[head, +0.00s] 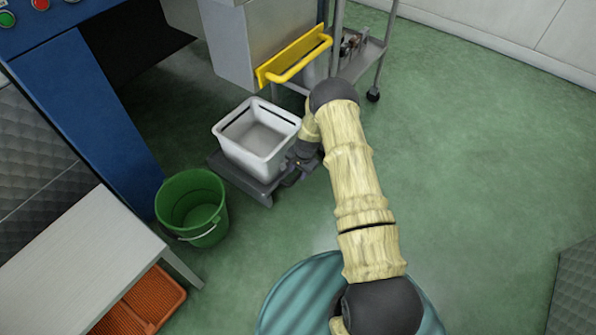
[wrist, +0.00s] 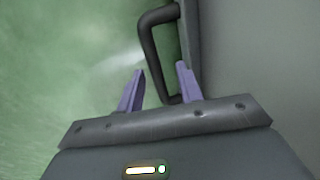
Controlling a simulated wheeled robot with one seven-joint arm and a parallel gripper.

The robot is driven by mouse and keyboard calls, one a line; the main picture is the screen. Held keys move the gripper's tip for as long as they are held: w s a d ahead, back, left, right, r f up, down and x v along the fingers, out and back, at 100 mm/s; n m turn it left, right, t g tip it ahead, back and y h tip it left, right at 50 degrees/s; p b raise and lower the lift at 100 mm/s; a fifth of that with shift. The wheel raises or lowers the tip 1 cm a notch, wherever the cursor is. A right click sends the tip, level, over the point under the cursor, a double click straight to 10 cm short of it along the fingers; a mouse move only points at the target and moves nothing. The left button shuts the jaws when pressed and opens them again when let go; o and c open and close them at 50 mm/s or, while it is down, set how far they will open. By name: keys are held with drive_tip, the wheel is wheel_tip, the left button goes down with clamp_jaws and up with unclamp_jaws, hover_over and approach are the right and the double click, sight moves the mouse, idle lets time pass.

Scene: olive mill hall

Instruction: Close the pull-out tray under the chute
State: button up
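The pull-out tray (head: 229,174) is a dark grey low platform standing out on the floor, with a white square bin (head: 258,162) on it. My gripper (head: 293,172) is low at the tray's right side, its fingers mostly hidden by my arm in the head view. In the wrist view my gripper (wrist: 160,72) is open, with two purple fingers apart. A dark handle (wrist: 151,43) on the tray's side runs down between the fingers. I cannot tell whether either finger touches it. The grey metal housing (head: 238,45) behind the tray seems to be the chute.
A green bucket (head: 192,203) stands close at the tray's left. A metal cart (head: 371,50) is behind my arm. Green floor is clear to the right.

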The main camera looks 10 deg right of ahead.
wheel_tip(320, 180, up, 16)
drive_tip(key=s+d+p, duration=0.2)
drive_tip(key=p, duration=0.6)
drive_tip(key=shift+s+r, duration=0.15)
drive_tip(key=s+a+r+n, duration=0.15)
drive_tip(key=s+r, duration=0.25)
drive_tip(key=r, duration=0.5)
drive_tip(key=s+r+n, duration=0.3)
drive_tip(key=s+r, duration=0.1)
drive_tip(key=r, duration=0.6)
drive_tip(key=s+r+n+t+h+p, duration=0.1)
drive_tip(key=s+r+n, duration=0.2)
drive_tip(key=s+r, duration=0.45)
drive_tip(key=s+r+n, duration=0.2)
drive_tip(key=s+r, duration=0.2)
drive_tip(key=s, duration=0.6)
drive_tip(key=w+p+v, duration=0.3)
drive_tip(key=p+v, duration=1.2)
drive_tip(key=w+a+r+p+v, duration=0.1)
drive_tip(key=w+p+v, duration=0.2)
drive_tip(key=p+v, duration=1.2)
drive_tip(key=w+r+p+v, duration=0.1)
drive_tip(key=w+p+v, duration=0.3)
drive_tip(key=p+v, duration=1.1)
drive_tip(key=shift+w+a+r+p, duration=0.2)
drive_tip(key=shift+a+r+p, duration=0.3)
drive_tip(key=shift+p, duration=0.55)
